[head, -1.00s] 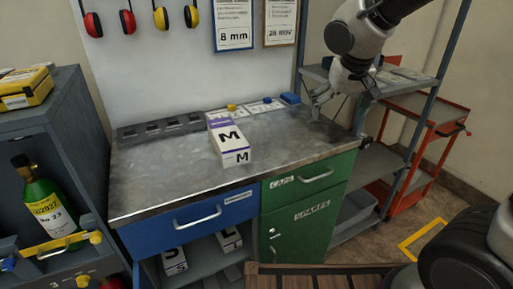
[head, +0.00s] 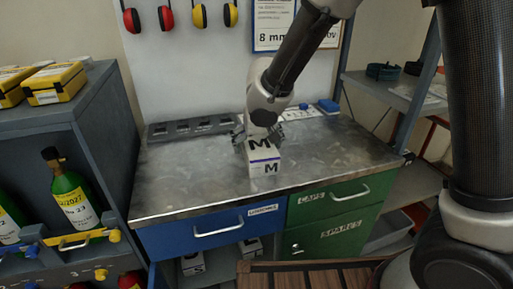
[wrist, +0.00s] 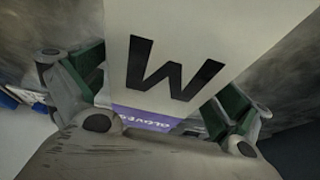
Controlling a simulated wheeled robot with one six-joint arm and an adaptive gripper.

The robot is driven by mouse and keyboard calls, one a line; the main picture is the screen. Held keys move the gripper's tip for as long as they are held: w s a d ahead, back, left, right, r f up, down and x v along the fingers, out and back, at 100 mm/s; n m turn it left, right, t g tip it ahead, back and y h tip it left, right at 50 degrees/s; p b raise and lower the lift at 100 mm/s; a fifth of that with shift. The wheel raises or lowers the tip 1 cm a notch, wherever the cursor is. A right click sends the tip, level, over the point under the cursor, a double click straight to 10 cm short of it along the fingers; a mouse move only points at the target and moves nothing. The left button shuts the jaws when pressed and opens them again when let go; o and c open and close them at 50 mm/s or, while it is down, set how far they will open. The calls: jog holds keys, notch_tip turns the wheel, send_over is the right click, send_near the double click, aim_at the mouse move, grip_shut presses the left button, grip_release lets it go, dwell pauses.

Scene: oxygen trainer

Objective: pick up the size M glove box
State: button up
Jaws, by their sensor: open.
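The size M glove box (head: 264,167) is white with black M letters and a purple band. It lies on the metal bench top in the head view. My gripper (head: 259,138) is over the box from above, with its fingers spread to either side. In the wrist view the box (wrist: 165,35) fills the middle between the two open green-padded fingers of my gripper (wrist: 158,85). Its purple GLOVES label shows close to the palm. I cannot tell whether the pads touch the box. My wrist hides the rear part of the box in the head view.
The bench top (head: 190,180) is clear to the left and right of the box. A dark slotted rack (head: 195,124) and small blue items (head: 328,106) stand along its back. Other boxes (head: 192,263) sit on the shelf below. A cylinder cabinet (head: 100,110) stands at left.

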jog(key=shift+d, duration=0.1)
jog(key=c, duration=1.3)
jog(key=shift+c, duration=0.2)
jog(key=shift+r, duration=0.1)
